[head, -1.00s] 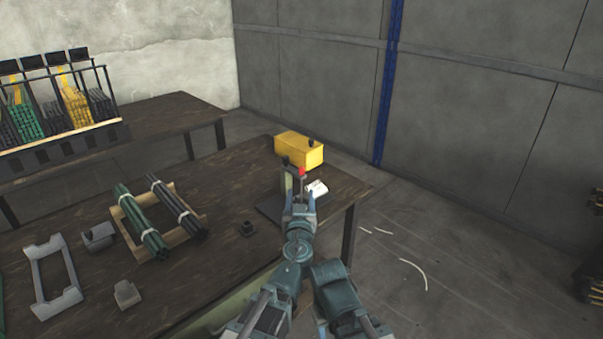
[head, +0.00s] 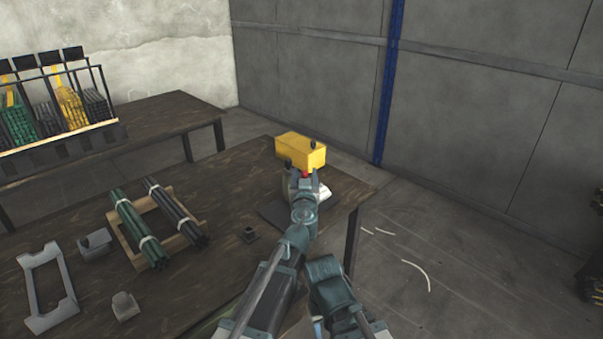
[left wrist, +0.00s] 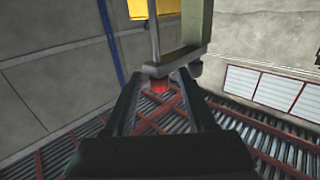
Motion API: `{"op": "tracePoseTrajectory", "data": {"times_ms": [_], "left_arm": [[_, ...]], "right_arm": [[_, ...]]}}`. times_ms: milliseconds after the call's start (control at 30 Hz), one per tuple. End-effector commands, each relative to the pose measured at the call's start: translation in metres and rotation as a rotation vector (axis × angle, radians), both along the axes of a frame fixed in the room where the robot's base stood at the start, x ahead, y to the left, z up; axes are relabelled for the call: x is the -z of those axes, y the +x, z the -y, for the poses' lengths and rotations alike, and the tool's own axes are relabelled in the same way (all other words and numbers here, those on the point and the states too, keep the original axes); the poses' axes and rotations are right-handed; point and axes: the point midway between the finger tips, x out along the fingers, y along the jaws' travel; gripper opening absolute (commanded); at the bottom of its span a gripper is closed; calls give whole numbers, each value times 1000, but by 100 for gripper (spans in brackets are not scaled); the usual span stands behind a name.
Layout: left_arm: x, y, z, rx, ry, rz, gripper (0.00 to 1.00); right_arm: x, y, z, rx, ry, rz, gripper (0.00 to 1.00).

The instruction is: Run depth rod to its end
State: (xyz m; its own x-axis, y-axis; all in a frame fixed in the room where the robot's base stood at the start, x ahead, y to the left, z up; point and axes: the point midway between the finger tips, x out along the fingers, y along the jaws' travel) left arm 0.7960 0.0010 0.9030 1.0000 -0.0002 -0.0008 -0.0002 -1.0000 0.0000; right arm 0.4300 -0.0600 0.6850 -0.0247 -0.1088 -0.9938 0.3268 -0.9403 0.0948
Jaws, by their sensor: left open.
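The press (head: 288,183) is a small grey-green upright on a dark base plate (head: 273,212) near the table's far right corner. A red tip (head: 306,174) shows at my left gripper (head: 304,183), which covers much of the press. In the left wrist view, the press body (left wrist: 186,32) comes in from the top, with a thin pale rod (left wrist: 155,35) beside it. The red piece (left wrist: 160,87) is between the open fingers of my left gripper (left wrist: 158,90); I cannot tell whether they touch it. My right gripper does not show.
A yellow box (head: 300,150) stands just behind the press. A wooden rack (head: 120,230) with tied rods and grey metal parts (head: 47,285) sit at left. The table's right edge is close.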

Motion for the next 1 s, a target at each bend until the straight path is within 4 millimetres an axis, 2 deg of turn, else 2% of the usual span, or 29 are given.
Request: {"op": "tracePoseTrajectory", "data": {"times_ms": [300,600,1000], "left_arm": [[0,3,1,1,0,0,55],[0,3,1,1,0,0,1],[0,3,1,1,0,0,0]], "right_arm": [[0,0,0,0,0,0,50],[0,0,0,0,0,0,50],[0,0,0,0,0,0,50]]}}
